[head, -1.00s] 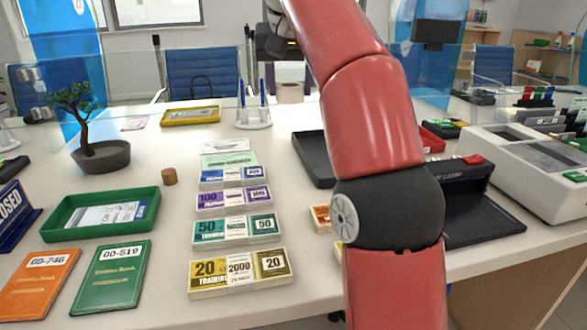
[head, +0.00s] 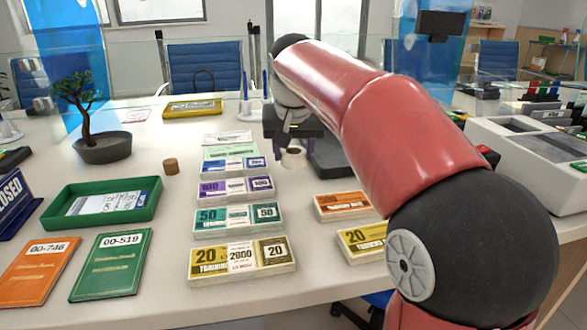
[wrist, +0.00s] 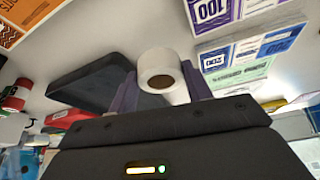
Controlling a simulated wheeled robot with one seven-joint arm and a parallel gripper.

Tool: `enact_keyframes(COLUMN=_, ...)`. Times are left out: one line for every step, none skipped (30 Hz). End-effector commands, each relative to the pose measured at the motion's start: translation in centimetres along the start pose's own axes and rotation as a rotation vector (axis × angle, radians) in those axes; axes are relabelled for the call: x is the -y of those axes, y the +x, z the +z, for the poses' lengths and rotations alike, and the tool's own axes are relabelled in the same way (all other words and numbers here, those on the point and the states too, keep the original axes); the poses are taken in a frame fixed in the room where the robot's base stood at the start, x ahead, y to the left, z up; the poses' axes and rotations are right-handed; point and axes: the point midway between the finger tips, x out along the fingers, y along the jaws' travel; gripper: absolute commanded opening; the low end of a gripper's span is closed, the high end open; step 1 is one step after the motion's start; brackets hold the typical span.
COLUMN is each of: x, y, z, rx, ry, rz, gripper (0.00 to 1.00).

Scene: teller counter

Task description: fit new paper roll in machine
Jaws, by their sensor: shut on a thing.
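My gripper (head: 293,140) is shut on a white paper roll (head: 293,158), held near the back middle of the counter. In the wrist view the roll (wrist: 162,68) sits between the two dark purple fingers, with its brown core facing the camera and a strip of paper beside it. A large grey-white machine (head: 537,160) stands at the right. A dark device with a red part (head: 488,155) shows only in part behind my arm. I cannot tell which of them takes the roll.
A black tray (head: 328,158) lies just right of my gripper, partly hidden by my arm; it also shows in the wrist view (wrist: 90,85). Banknote bundles (head: 238,220) line the middle. A green tray (head: 148,208), a potted bonsai (head: 103,150) and a wooden cylinder (head: 171,166) are left.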

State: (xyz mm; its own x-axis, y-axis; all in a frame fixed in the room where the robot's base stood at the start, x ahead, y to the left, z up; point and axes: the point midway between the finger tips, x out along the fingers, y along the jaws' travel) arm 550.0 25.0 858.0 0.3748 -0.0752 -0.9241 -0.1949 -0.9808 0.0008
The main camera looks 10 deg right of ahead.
Motion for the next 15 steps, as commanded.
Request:
enact_keyframes(x=0.0, y=0.5, z=0.2, rx=0.000, ry=0.000, rz=0.000, gripper=0.27)
enact_keyframes(x=0.0, y=0.9, z=0.4, rx=0.001, ry=0.000, rz=0.000, gripper=0.27)
enact_keyframes(x=0.0, y=1.5, z=0.7, rx=0.002, ry=0.000, rz=0.001, gripper=0.27)
enact_keyframes(x=0.0, y=1.9, z=0.8, rx=0.001, ry=0.000, rz=0.001, gripper=0.27)
enact_keyframes(x=0.0, y=2.3, z=1.0, rx=0.001, ry=0.000, rz=0.001, gripper=0.27)
enact_keyframes(x=0.0, y=2.8, z=1.2, rx=0.001, ry=0.000, rz=0.001, gripper=0.27)
enact_keyframes(x=0.0, y=3.0, z=1.3, rx=0.000, ry=0.000, rz=0.001, gripper=0.27)
enact_keyframes(x=0.0, y=3.2, z=1.4, rx=0.000, ry=0.000, rz=0.000, gripper=0.27)
enact_keyframes(x=0.0, y=3.4, z=1.4, rx=-0.001, ry=0.000, rz=0.000, gripper=0.27)
enact_keyframes(x=0.0, y=3.4, z=1.5, rx=-0.001, ry=0.000, rz=0.000, gripper=0.27)
enact_keyframes(x=0.0, y=3.4, z=1.5, rx=-0.001, ry=0.000, rz=0.000, gripper=0.27)
enact_keyframes(x=0.0, y=3.4, z=1.4, rx=-0.001, ry=0.000, rz=0.000, gripper=0.27)
enact_keyframes(x=0.0, y=3.4, z=1.4, rx=-0.001, ry=0.000, rz=0.000, gripper=0.27)
enact_keyframes(x=0.0, y=3.4, z=1.4, rx=-0.001, ry=0.000, rz=0.000, gripper=0.27)
enact_keyframes(x=0.0, y=3.4, z=1.4, rx=-0.001, ry=0.000, rz=0.000, gripper=0.27)
